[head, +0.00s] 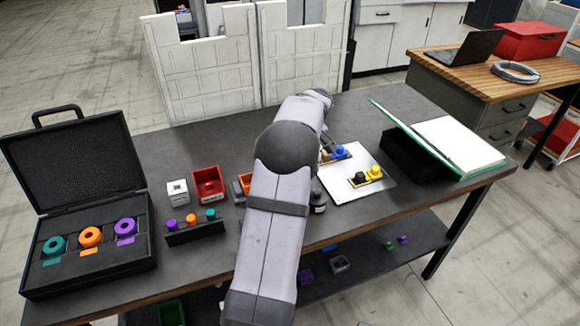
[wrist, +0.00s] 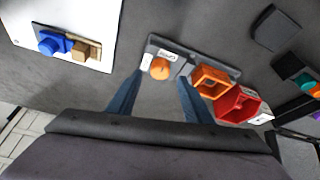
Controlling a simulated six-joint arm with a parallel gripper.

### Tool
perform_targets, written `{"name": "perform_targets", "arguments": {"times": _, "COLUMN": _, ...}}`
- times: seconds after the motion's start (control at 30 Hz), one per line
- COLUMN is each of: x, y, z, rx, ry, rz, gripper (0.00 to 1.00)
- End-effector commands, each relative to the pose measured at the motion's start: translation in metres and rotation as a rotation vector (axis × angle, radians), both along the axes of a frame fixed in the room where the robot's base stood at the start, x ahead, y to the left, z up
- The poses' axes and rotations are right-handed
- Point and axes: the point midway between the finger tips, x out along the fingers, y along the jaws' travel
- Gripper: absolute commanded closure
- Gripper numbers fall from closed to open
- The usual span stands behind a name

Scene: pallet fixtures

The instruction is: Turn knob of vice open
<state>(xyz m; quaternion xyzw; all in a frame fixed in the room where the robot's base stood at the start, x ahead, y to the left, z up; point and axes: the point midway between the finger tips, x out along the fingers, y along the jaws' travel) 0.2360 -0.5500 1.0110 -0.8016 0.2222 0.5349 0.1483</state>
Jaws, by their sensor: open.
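My gripper (wrist: 160,80) is open in the wrist view, with two dark blue fingers apart. An orange round knob (wrist: 160,68) on a grey base (wrist: 178,49) shows between and just beyond the fingertips. The fingers do not visibly grip it; their height over it is unclear. An orange open square part (wrist: 210,81) sits on the same base, right of the knob. Another fixture with a blue knob (wrist: 49,43) and a tan block (wrist: 86,50) stands on a white plate. No part is clearly marked as the vice. In the head view my arm hides the gripper.
A red bin (head: 208,183) and a white box (head: 177,192) stand left of my arm. A yellow-knobbed fixture (head: 366,177) and a green-edged binder (head: 455,148) are right.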

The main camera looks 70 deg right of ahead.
Motion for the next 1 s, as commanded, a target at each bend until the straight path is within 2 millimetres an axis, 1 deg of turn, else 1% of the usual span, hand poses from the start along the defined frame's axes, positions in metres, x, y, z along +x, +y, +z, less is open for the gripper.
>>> {"name": "perform_targets", "arguments": {"times": 0.1, "x": -0.005, "y": 0.002, "z": 0.013, "rx": -0.004, "ry": 0.000, "rz": 0.000, "gripper": 0.54}}
{"name": "perform_targets", "arguments": {"times": 0.2, "x": -0.008, "y": 0.004, "z": 0.022, "rx": -0.004, "ry": 0.000, "rz": 0.000, "gripper": 0.54}}
{"name": "perform_targets", "arguments": {"times": 0.3, "x": -0.010, "y": 0.006, "z": 0.027, "rx": -0.001, "ry": 0.001, "rz": 0.001, "gripper": 0.54}}
{"name": "perform_targets", "arguments": {"times": 0.77, "x": -0.010, "y": 0.006, "z": 0.028, "rx": 0.000, "ry": 0.000, "rz": 0.001, "gripper": 0.54}}
{"name": "perform_targets", "arguments": {"times": 0.87, "x": -0.003, "y": 0.009, "z": 0.029, "rx": -0.006, "ry": 0.006, "rz": 0.013, "gripper": 0.54}}
{"name": "perform_targets", "arguments": {"times": 0.97, "x": 0.017, "y": 0.017, "z": 0.032, "rx": -0.024, "ry": 0.020, "rz": 0.049, "gripper": 0.54}}
{"name": "perform_targets", "arguments": {"times": 1.0, "x": 0.029, "y": 0.023, "z": 0.033, "rx": -0.037, "ry": 0.030, "rz": 0.072, "gripper": 0.54}}
